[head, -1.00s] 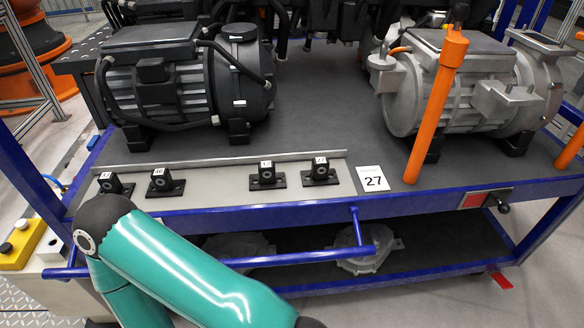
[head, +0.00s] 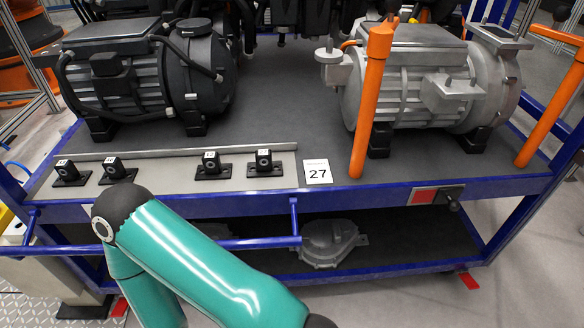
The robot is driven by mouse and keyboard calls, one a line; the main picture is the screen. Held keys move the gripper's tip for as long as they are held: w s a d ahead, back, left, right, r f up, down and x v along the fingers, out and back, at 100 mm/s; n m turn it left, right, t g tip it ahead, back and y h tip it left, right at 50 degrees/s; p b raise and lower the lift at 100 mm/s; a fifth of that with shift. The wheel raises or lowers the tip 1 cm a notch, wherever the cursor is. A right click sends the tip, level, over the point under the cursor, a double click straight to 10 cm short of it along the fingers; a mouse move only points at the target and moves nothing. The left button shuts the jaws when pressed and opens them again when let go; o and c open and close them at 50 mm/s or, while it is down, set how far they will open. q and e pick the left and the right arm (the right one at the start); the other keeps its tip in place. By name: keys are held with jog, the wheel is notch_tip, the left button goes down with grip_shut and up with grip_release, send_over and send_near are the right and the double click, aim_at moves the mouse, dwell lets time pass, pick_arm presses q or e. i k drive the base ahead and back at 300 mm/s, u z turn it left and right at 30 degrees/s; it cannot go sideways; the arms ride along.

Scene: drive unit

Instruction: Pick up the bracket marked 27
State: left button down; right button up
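Several small black brackets stand in a row on a light grey plate (head: 232,183) at the cart's front edge. There is a far left bracket (head: 70,174), a second bracket (head: 116,170), a third bracket (head: 212,166) and a far right bracket (head: 265,164). Each has a small white label on top. The labels are too small to read surely, so I cannot tell which bracket is 27. A white card printed 27 (head: 318,172) lies right of the plate. A teal arm of mine crosses the lower left in front of the cart. Neither gripper is in view.
A dark motor (head: 147,75) stands behind the brackets and a silver motor (head: 425,85) at the right. An orange post (head: 371,105) rises right of the card. A blue rail (head: 250,243) runs along the cart's front. A grey casting (head: 328,243) lies on the lower shelf.

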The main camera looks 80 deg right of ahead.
aim_at(264, 166)
jog(key=k, duration=1.8)
jog(key=z, duration=0.95)
jog(key=i, duration=1)
